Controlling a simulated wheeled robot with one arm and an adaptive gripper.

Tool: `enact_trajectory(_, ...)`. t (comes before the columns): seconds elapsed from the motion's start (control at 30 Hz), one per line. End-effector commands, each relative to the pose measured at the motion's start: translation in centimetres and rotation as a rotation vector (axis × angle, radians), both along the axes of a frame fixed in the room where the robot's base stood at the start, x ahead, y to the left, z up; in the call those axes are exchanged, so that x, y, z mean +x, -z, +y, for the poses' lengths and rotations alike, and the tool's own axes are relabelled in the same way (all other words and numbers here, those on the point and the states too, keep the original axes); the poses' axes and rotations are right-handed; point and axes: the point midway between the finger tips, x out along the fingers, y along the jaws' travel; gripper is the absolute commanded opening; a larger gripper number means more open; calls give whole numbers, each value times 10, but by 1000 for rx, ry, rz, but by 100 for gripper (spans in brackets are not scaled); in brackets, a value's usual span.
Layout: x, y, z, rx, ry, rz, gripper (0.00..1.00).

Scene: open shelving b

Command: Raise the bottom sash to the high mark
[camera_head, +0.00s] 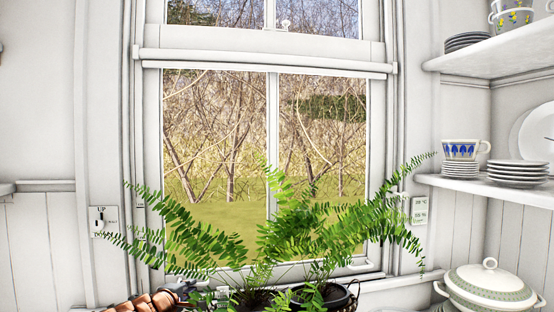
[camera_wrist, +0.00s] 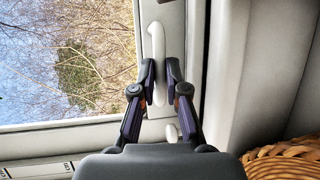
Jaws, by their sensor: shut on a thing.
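The bottom sash (camera_head: 273,150) is a white-framed window with two panes and a centre bar, in the middle of the head view. Its lower rail is partly hidden by fern fronds, and its bottom edge appears low, near the sill. In the wrist view, my gripper (camera_wrist: 159,75) is shut on a white bar handle (camera_wrist: 156,40), one finger on each side, with the glass to the left. My gripper is not clearly visible in the head view. Small wall plates sit left (camera_head: 103,220) and right (camera_head: 419,209) of the window; I cannot make out a high mark.
A potted fern (camera_head: 285,235) spreads in front of the lower window. Shelves (camera_head: 490,187) with plates and cups are at right, above a lidded tureen (camera_head: 488,285). A wicker basket (camera_wrist: 285,160) lies close at lower right in the wrist view.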

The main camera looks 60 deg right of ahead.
Motion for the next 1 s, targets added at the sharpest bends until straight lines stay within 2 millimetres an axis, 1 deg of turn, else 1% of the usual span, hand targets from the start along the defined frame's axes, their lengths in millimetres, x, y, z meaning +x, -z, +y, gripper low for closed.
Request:
enact_trajectory(0.03, 0, -6, 0, -3, -1, -2, 0)
enact_trajectory(1.0, 1, -46, 1, -5, -1, -3, 0)
